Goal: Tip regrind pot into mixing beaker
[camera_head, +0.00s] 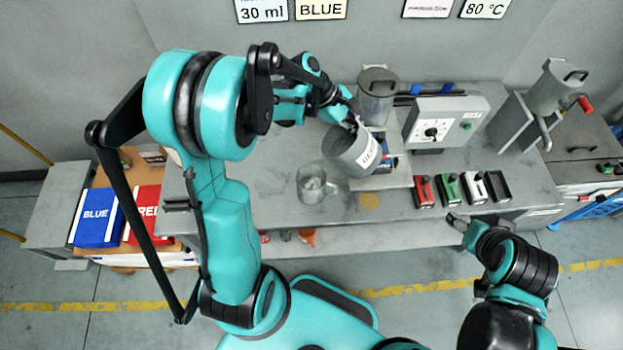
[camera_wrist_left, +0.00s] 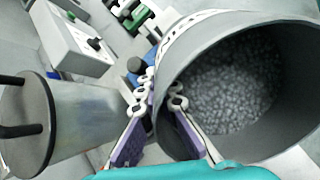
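The grey regrind pot (camera_head: 345,150), with a white label only partly readable, is held above the bench and tilted. In the left wrist view the pot (camera_wrist_left: 165,65) shows its open mouth, with pale pellets inside. My left gripper (camera_head: 352,112) is shut on the pot's rim; its fingers (camera_wrist_left: 163,95) pinch the wall. The clear mixing beaker (camera_head: 312,184) stands upright on the bench, left of and below the pot in the head view. What is in it is hard to tell. My right gripper (camera_head: 458,221) is near the bench's front edge, away from both; its opening is unclear.
A lidded metal canister (camera_head: 377,104) stands behind the pot. A control box (camera_head: 440,122) with a dial is to its right. Red (camera_head: 424,191), green, white and black blocks line the bench front. BLUE (camera_head: 97,218) and RED boxes sit left. Bench around the beaker is clear.

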